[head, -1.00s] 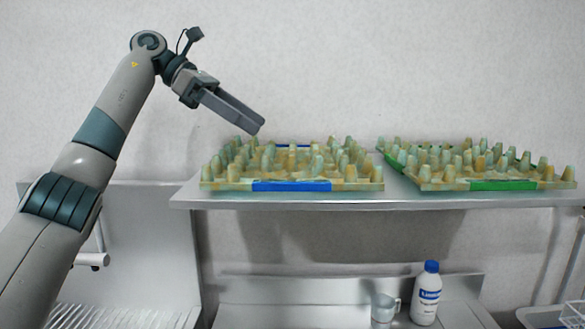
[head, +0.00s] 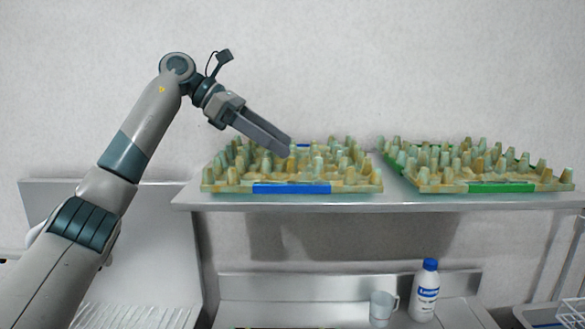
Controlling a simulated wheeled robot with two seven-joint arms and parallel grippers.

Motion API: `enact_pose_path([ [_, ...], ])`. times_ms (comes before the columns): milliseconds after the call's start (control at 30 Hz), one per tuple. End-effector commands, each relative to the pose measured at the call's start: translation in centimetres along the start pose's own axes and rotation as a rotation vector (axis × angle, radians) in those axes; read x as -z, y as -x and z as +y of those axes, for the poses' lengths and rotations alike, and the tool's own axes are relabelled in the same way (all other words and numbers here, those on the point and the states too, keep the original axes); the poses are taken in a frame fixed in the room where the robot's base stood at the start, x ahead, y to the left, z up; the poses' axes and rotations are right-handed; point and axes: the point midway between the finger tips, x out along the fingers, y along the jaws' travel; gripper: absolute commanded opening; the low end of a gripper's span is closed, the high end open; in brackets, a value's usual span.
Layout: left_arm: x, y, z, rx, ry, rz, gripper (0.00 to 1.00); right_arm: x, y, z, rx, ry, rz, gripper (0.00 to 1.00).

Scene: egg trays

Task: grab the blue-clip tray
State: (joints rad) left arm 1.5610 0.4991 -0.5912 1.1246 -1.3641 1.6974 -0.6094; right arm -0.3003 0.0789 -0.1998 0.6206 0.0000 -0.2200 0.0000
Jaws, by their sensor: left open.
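The blue-clip tray (head: 220,187) is a yellowish-green egg tray with a blue clip (head: 291,188) on its front edge and another blue patch at its back edge. It lies flat on the left part of the metal shelf. My left gripper (head: 284,150) is over the back-middle part of this tray, its fingers pointing down and to the right. It is open with nothing visible in it, and its fingers overlap in this view. Whether the fingertips touch the tray's cones cannot be told. My right gripper is not in view.
A similar tray with green clips (head: 502,188) lies to the right on the same shelf (head: 400,203), a narrow gap between them. Below, a white bottle with a blue cap (head: 426,290) and a clear cup (head: 381,305) stand on a lower surface. A pale wall is behind.

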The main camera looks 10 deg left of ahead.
Motion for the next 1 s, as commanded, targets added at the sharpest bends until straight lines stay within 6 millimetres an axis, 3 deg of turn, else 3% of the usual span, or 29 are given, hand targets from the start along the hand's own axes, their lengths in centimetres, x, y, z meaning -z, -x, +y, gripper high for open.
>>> enact_pose_path([
  [400,0.3,-4.1,-0.7,0.001,0.0,0.0,0.73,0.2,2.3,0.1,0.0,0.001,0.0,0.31],
  [933,0.5,-4.5,-0.6,0.001,0.0,0.0,0.73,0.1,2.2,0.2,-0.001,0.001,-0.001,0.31],
  [1000,0.5,-4.5,-0.6,0.001,0.0,0.0,0.59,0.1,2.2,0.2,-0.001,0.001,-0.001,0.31],
])
